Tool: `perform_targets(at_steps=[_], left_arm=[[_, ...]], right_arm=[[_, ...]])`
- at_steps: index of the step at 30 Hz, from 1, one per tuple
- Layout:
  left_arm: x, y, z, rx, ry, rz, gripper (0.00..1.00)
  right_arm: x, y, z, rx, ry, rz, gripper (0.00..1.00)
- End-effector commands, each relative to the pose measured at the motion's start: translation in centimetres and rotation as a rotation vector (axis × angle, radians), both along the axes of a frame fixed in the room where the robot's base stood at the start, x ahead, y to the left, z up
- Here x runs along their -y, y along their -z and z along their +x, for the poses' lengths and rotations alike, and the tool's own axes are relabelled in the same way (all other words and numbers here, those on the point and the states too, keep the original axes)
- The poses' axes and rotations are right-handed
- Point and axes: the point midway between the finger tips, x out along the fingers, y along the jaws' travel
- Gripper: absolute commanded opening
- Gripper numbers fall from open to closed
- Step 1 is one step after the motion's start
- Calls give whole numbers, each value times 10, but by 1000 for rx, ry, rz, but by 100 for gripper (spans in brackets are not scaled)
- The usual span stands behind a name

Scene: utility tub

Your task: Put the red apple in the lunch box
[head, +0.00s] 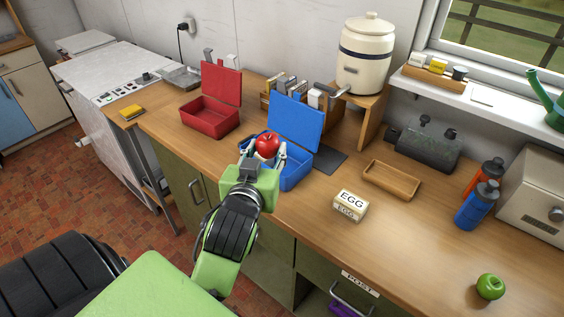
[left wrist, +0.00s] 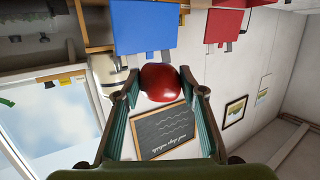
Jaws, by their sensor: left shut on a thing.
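The red apple (head: 267,145) is between the fingers of my left gripper (head: 265,154), which is shut on it. In the head view the apple appears over the open blue box (head: 296,175), near its left side. Its exact height above the box is hard to tell. The left wrist view also shows the apple (left wrist: 158,80) between the fingertips of my left gripper (left wrist: 160,94). The blue box has its lid (head: 296,122) raised at the back. An open red box (head: 211,118) stands to the left. My right gripper is not in view.
A green apple (head: 490,287), bottles (head: 477,206) and a crock (head: 364,55) are farther off. The counter's front right is mostly clear.

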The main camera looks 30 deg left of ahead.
Motion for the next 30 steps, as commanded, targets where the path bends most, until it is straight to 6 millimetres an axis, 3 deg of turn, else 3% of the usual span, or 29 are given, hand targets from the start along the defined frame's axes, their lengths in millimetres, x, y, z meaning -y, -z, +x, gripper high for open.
perform_targets(at_steps=[1,5,8,10,14,18,30], left_arm=[[-1,9,6,8,1,2,14],[-3,15,16,9,1,3,14],[-7,24,39,4,1,3,14],[-11,24,55,-4,1,4,14],[-17,37,85,-3,0,2,14],[-21,68,106,-5,-1,1,14],[-25,109,130,-3,-1,0,14]], right_arm=[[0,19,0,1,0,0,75],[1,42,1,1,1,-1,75],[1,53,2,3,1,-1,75],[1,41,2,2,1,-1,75],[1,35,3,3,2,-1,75],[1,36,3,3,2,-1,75],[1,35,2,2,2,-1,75]])
